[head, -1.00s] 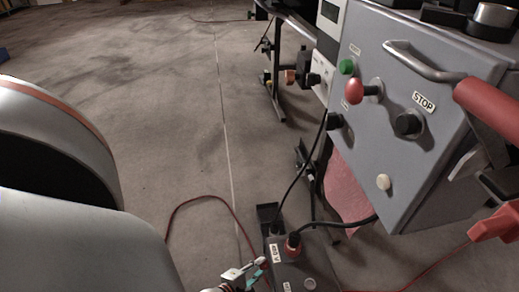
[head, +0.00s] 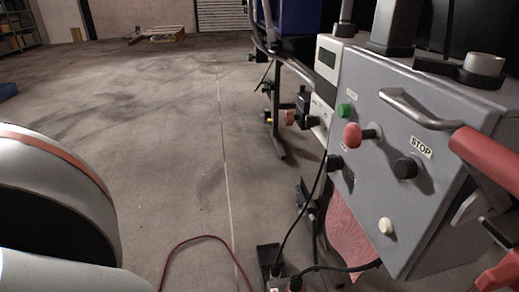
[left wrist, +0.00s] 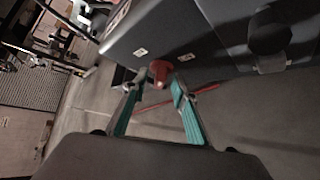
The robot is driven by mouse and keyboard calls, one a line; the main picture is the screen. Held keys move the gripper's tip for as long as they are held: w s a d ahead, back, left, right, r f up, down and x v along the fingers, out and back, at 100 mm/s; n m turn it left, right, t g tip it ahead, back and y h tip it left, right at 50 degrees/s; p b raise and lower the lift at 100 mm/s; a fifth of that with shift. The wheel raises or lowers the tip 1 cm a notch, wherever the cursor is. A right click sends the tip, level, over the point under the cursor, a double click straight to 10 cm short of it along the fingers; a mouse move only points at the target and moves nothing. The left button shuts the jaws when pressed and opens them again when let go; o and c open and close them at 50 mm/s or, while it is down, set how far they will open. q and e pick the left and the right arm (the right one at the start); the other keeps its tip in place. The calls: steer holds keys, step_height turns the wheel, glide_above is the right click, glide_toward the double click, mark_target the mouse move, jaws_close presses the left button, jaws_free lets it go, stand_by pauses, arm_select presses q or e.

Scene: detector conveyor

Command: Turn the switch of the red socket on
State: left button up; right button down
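The grey socket box (head: 282,285) is cut off at the bottom edge of the head view, with black plugs and cables at its top. In the left wrist view the grey box (left wrist: 180,38) fills the upper middle, with small white labels. A red knob-like part (left wrist: 160,71) sticks out from its lower edge. My left gripper (left wrist: 158,88) has its teal-padded fingers apart, with the red part between or just beyond the tips. I cannot tell whether they touch it. My left gripper is outside the head view. My right gripper shows in neither view.
A grey machine panel (head: 390,120) stands at the right, with a red button (head: 352,134), a green button (head: 344,110) and a black knob (head: 406,167) beside a STOP label. A red cable (head: 205,240) lies on the floor. The floor at the left is open.

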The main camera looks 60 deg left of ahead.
arm_select(q)
steer(key=s+d+r, duration=0.1)
steer(key=s+d, duration=0.3)
steer(key=s, duration=0.9)
steer(key=shift+s, duration=0.3)
steer(key=shift+o, duration=0.3)
